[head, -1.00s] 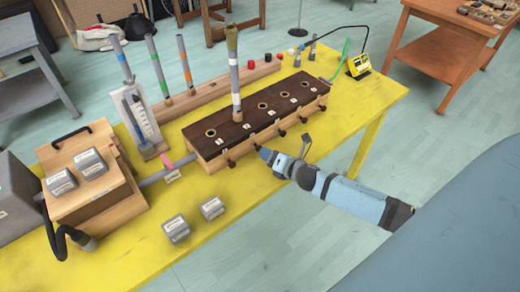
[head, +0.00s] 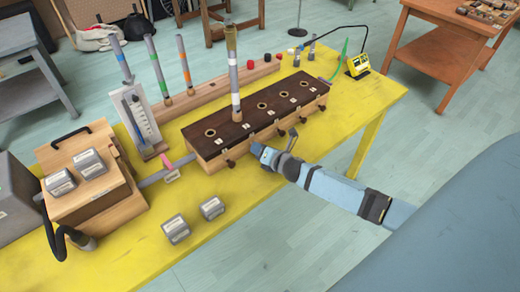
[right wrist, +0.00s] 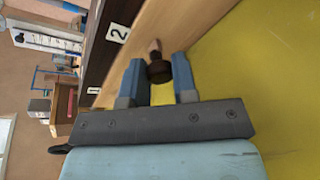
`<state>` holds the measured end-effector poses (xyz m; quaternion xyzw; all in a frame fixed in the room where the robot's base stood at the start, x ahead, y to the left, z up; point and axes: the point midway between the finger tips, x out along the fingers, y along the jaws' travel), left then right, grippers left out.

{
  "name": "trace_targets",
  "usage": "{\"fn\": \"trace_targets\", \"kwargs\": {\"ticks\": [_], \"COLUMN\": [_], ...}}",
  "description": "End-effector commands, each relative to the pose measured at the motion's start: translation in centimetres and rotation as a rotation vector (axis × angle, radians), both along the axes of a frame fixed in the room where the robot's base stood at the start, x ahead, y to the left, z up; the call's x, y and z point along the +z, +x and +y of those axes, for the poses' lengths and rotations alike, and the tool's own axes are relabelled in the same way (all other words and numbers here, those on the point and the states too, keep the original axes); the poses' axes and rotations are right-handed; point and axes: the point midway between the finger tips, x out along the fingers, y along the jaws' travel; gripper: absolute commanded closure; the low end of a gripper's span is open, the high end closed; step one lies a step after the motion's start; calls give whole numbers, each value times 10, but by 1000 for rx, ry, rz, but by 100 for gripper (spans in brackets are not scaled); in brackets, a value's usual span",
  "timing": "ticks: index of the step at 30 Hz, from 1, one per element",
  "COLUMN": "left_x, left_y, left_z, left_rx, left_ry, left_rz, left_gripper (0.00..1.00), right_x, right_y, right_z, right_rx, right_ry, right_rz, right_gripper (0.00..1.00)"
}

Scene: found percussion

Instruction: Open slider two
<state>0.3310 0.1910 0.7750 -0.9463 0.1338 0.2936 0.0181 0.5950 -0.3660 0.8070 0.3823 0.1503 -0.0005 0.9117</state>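The long wooden box (head: 205,162) with a dark, numbered top stands on the yellow table, with a row of slider knobs along its front. In the right wrist view, the label 2 (right wrist: 118,32) is on the dark top, beside a dark round slider knob (right wrist: 158,69) on a pale stem. My right gripper (head: 258,150) is at this knob, its blue fingers (right wrist: 158,72) on either side with no clear gap showing, so it looks shut on it. How far the slider is out is hard to tell. My left gripper is not in view.
A tall tube (head: 233,75) stands in the box top. Two grey blocks lie on the table (head: 280,185) at the front left, including one grey block (head: 176,229). A wooden case (head: 92,200) stands left. A yellow device (head: 358,66) sits at the back right.

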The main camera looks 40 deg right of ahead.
Motion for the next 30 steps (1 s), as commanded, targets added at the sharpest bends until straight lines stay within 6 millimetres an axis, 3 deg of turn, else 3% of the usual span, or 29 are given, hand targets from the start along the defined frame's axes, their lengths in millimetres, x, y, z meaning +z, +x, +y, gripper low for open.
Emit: {"fn": "trace_targets", "kwargs": {"ticks": [5, 10, 18, 19, 22, 30], "left_x": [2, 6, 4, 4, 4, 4], "left_y": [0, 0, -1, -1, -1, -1], "left_z": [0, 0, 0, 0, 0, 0], "left_rx": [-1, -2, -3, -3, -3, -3], "left_ry": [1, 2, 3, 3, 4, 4], "left_rz": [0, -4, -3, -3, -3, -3], "left_gripper": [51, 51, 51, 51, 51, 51], "right_x": [0, 0, 0, 0, 0, 0], "right_y": [-7, -27, -29, -29, -29, -29], "right_z": [-1, -2, -3, -3, -3, -3], "right_rx": [0, 0, -1, -1, -1, 0], "right_ry": [-1, 0, 0, 0, 0, 0], "right_rz": [1, 3, -1, -1, -1, 0], "right_gripper": [100, 100, 100, 72, 49, 48]}}
